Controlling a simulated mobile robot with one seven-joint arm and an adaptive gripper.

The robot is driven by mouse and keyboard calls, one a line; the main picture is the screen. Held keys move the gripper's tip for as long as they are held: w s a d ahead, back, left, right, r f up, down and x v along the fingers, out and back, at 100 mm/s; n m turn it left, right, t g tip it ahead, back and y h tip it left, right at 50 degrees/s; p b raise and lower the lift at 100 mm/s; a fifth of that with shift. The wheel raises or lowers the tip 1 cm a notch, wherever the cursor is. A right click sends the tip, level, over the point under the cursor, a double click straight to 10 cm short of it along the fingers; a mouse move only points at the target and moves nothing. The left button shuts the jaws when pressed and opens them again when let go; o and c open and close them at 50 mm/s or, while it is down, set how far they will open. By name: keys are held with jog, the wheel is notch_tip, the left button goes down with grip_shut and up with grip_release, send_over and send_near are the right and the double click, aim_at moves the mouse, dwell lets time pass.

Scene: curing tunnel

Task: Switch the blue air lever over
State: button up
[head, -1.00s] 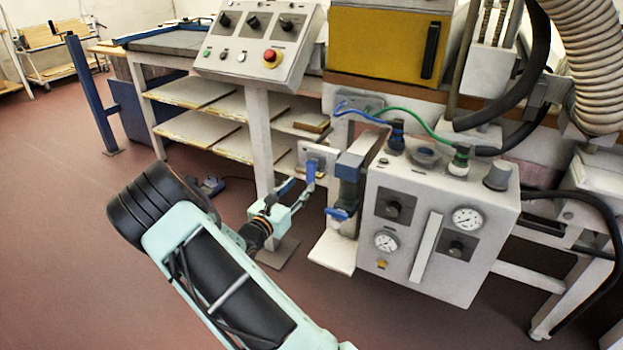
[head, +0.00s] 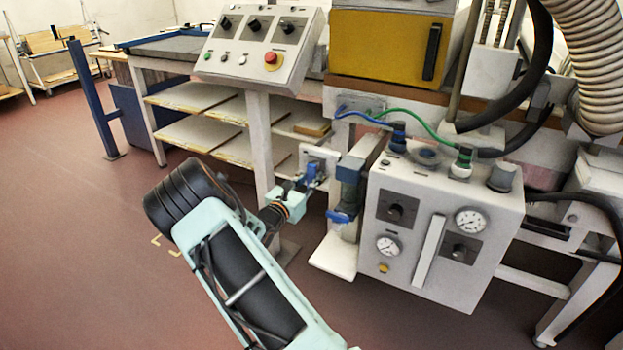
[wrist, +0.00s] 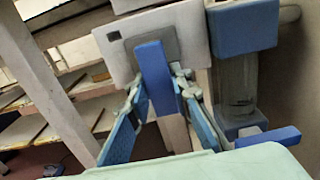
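The blue air lever (wrist: 153,72) hangs down from a grey mount on a white plate (wrist: 118,35) in the wrist view. In the head view the lever (head: 313,171) is small and partly covered by my gripper. My gripper (wrist: 160,88) is open, with one blue-padded finger on each side of the lever. Whether either finger touches it, I cannot tell. In the head view my gripper (head: 301,184) reaches in from the left, its fingers at the plate.
A second blue handle (wrist: 268,137) sits under the blue-topped filter unit (wrist: 243,28), close right of my gripper. The grey gauge box (head: 440,230) stands further right. A button panel (head: 262,45) on a post (head: 258,145) is behind. Open floor lies left.

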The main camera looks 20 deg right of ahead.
aim_at(327, 166)
grip_shut()
